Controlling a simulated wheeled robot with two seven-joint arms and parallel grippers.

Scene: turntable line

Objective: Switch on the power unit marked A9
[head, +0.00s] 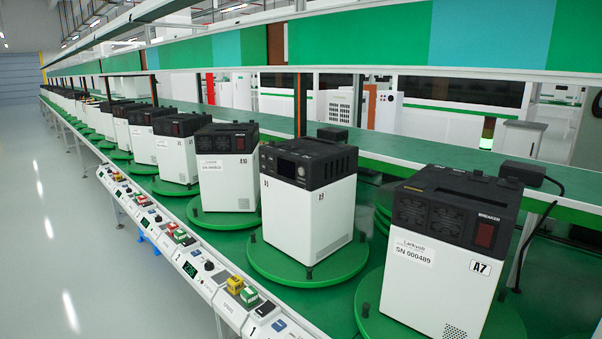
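Several white power units with black tops stand on green round turntables along the line. The near right unit (430,270) is marked A7 and shows a red switch (485,235) under the word BREAKER. The middle unit (305,215) is turned with a corner towards me. It shows a small display and a knob, and its small tags are too slanted to read surely as A9. No breaker shows on its visible sides. The unit behind it on the left (226,185) appears marked A10 and has a dark red switch (240,143). Neither of my grippers is in view.
The middle unit's green turntable (275,266) sits on the line. A white front rail (180,258) carries small displays, knobs and coloured buttons. A green shelf (440,150) runs behind, with a black adapter and cable (525,175). The grey floor (60,220) at left is clear.

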